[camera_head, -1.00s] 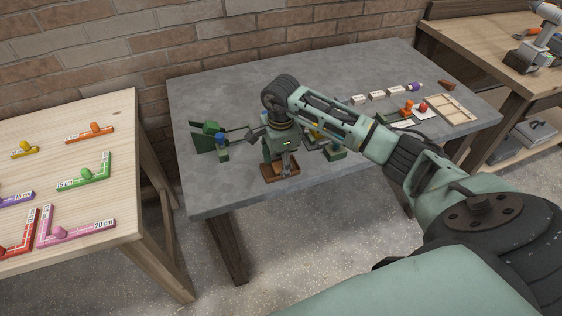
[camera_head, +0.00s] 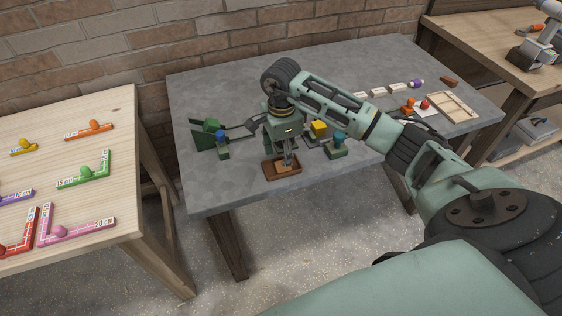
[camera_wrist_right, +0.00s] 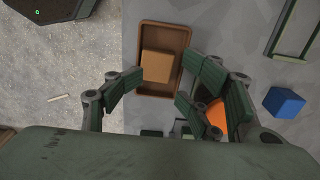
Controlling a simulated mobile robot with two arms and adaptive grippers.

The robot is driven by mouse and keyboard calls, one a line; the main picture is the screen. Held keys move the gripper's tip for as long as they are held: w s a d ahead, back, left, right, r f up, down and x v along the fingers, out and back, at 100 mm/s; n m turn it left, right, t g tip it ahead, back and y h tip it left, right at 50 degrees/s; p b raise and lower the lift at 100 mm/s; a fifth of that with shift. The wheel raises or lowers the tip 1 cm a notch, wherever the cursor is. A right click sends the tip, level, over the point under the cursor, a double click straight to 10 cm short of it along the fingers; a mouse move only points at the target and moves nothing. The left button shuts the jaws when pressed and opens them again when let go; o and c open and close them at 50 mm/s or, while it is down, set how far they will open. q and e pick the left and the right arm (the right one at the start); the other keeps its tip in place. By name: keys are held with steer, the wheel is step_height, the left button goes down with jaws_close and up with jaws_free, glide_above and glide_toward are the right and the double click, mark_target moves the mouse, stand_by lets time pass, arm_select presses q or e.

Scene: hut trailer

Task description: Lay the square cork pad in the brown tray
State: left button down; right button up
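The brown tray (camera_head: 283,177) sits near the front edge of the grey table; it also shows in the right wrist view (camera_wrist_right: 165,36). The square tan cork pad (camera_wrist_right: 160,67) appears inside the tray, toward its left side in that view, with bare tray floor beside it. My right gripper (camera_head: 287,164) is low over the tray. In the right wrist view its fingers (camera_wrist_right: 163,82) are spread, one left and two right of the pad, with a gap on the right. Whether the left finger touches the pad is unclear. My left gripper is not in view.
Green stands with a blue piece (camera_head: 221,140), a yellow block (camera_head: 319,129) and a teal knob (camera_head: 339,139) flank the gripper. The table's front left is clear.

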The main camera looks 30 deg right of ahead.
step_height(320, 180, up, 9)
steer(key=b, duration=0.1)
stand_by(0.3)
